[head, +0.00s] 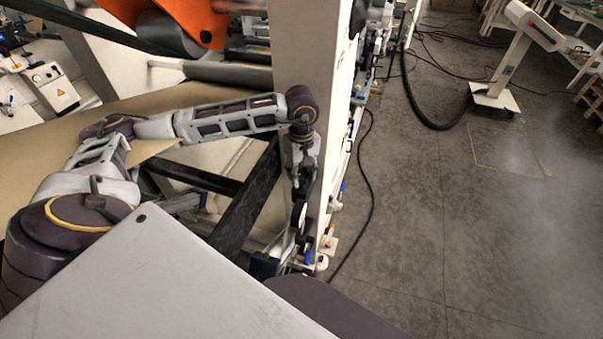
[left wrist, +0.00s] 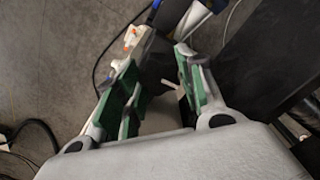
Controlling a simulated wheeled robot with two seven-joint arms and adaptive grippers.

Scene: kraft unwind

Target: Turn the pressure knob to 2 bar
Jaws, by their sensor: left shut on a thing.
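My left gripper (head: 299,212) hangs down beside the white machine frame in the head view, fingers toward the fittings on its side. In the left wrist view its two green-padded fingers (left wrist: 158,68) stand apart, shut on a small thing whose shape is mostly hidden. A pale grey piece (left wrist: 172,88) shows between the pads; I take it for the pressure knob but cannot make out its scale or setting. My right gripper is in neither view.
The white machine frame (head: 302,60) stands right beside my left arm. A dark bar (head: 243,205) runs close to the gripper's left. Blue and orange fittings (head: 328,240) and a black hose (head: 362,180) lie to its right. The grey floor (head: 430,230) beyond is mostly clear.

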